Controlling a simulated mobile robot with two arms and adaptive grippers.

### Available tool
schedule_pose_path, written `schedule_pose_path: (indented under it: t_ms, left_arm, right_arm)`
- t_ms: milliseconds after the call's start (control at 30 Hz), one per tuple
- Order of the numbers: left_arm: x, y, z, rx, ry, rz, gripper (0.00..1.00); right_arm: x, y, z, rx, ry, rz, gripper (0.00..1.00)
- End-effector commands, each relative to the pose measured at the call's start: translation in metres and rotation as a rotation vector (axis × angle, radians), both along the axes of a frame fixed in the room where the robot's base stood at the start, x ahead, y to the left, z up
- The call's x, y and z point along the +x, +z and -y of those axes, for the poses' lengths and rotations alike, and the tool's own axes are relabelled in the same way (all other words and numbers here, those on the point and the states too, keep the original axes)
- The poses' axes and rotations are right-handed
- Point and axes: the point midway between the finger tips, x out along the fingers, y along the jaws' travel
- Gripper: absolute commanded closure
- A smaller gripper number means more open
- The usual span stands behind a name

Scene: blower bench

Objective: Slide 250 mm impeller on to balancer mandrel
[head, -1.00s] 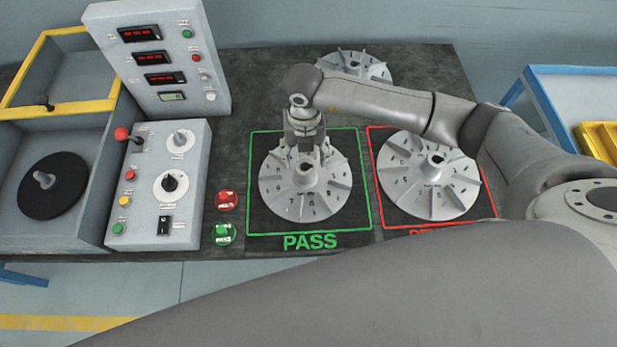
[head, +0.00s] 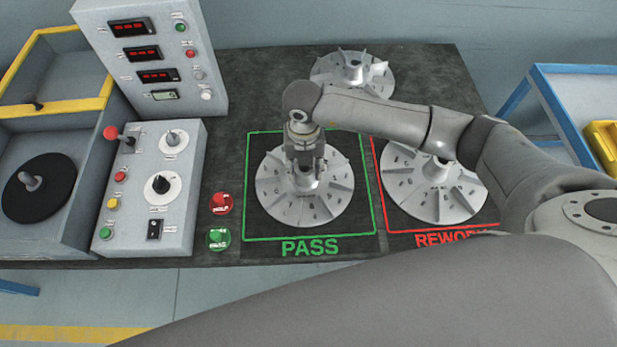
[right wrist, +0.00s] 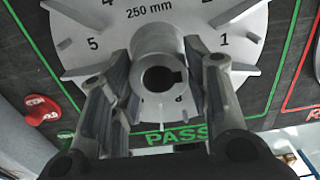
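The 250 mm impeller (head: 325,205), a grey bladed disc with a raised hub, lies flat in the green PASS square. In the right wrist view its face (right wrist: 85,45) shows "250 mm", and its hub (right wrist: 160,45) has a keyed bore. My right gripper (head: 305,170) points down over this hub. In the right wrist view its fingers (right wrist: 163,80) stand on both sides of the hub, with a gap visible beside it, so they look open. The balancer mandrel (head: 30,181) is a short grey stub on a black disc at the left, with nothing on it. My left gripper is out of view.
Another impeller (head: 455,195) lies in the red REWORK square, and a third (head: 350,75) at the back. A control panel (head: 150,225) and a display box (head: 155,65) stand between PASS and the balancer (head: 75,150). Red (head: 221,203) and green (head: 218,239) buttons sit left of PASS.

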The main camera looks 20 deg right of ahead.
Motion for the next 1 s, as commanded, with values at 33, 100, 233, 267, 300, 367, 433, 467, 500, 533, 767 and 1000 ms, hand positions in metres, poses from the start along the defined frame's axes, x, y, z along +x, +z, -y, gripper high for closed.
schedule_pose_path:
  t_ms: [33, 100, 233, 267, 300, 367, 433, 467, 500, 533, 767, 1000]
  left_arm:
    - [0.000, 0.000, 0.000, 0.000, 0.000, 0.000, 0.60]
    - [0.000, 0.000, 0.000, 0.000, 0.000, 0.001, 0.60]
    - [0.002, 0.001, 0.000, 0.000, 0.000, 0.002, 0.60]
    - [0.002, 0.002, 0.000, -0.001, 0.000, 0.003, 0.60]
    - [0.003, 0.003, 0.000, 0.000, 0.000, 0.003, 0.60]
    - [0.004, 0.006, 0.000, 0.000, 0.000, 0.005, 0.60]
    - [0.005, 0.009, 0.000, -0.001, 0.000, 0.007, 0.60]
    - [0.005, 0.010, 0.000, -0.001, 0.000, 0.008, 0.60]
    - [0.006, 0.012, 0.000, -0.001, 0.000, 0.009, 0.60]
    - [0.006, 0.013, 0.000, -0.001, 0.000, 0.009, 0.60]
    - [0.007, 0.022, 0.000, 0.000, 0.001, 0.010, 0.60]
    - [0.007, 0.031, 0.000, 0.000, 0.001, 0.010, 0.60]
  right_arm:
    - [0.000, 0.000, -0.001, 0.003, 0.001, 0.002, 0.73]
    - [0.001, 0.001, -0.002, 0.004, 0.001, 0.003, 0.81]
    - [0.001, 0.003, -0.002, 0.005, 0.001, 0.004, 0.81]
    - [0.001, 0.004, -0.002, 0.005, 0.001, 0.004, 0.81]
    - [0.001, 0.005, -0.002, 0.005, 0.001, 0.004, 0.81]
    - [0.001, 0.008, -0.002, 0.005, 0.001, 0.004, 0.81]
    - [0.001, 0.013, -0.002, 0.005, 0.001, 0.004, 0.81]
    - [0.001, 0.015, -0.001, 0.005, 0.001, 0.004, 0.81]
    - [0.001, 0.017, -0.001, 0.004, 0.001, 0.004, 0.81]
    - [0.001, 0.019, -0.001, 0.004, 0.001, 0.004, 0.81]
    - [0.001, 0.032, -0.001, 0.004, 0.001, 0.004, 0.81]
    - [0.001, 0.045, -0.001, 0.004, 0.001, 0.004, 0.81]
